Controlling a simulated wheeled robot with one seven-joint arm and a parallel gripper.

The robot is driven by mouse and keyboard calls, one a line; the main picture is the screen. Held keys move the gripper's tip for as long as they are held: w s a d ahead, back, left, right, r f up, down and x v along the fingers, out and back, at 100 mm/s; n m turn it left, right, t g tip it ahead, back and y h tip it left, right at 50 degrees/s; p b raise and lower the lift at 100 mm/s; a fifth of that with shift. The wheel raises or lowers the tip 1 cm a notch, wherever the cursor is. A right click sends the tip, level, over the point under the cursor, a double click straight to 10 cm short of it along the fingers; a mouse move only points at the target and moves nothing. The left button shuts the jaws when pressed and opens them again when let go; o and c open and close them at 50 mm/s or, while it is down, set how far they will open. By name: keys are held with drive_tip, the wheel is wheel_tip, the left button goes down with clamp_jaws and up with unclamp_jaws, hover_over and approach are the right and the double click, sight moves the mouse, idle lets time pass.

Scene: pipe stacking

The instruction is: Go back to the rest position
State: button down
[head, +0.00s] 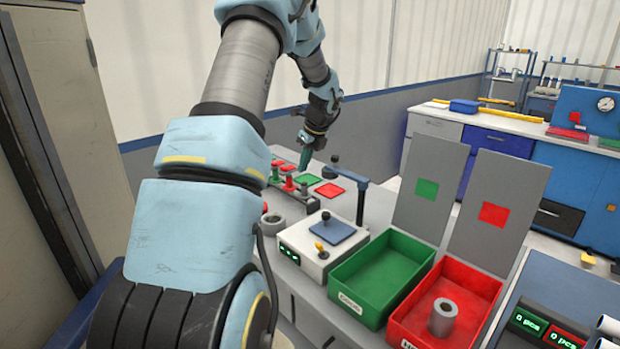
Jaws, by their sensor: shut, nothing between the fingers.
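My gripper (305,160) is at the end of my arm, above the far part of the workbench. It points down, its dark green fingertips are close together, and I see nothing held in it. It hangs near the red and green knobbed pieces (288,184) at the far left of the bench. The fingertips are small in this view. A short grey pipe (442,318) stands upright in the red bin (403,331). Another grey ring-shaped piece (273,222) sits on the bench, partly hidden by my arm.
A white device with a blue plate (335,232) stands left of the empty green bin (375,272). A dark post with an arm (361,200) rises behind it. Grey panels (428,190) stand behind the bins. Green and red squares (330,190) mark the bench's far part.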

drive_tip(key=s+a+n+h+b, duration=0.1)
drive_tip(key=s+a+n, duration=0.1)
drive_tip(key=s+n, duration=1.1)
drive_tip(key=s+a+n+g+h+b, duration=0.1)
drive_tip(key=s+a+n+h, duration=0.1)
drive_tip(key=s+n, duration=1.1)
drive_tip(key=s+a, duration=0.1)
drive_tip(key=s, duration=0.5)
drive_tip(key=shift+s+g, duration=0.3)
drive_tip(key=shift+s, duration=0.1)
drive_tip(key=shift+a, duration=0.1)
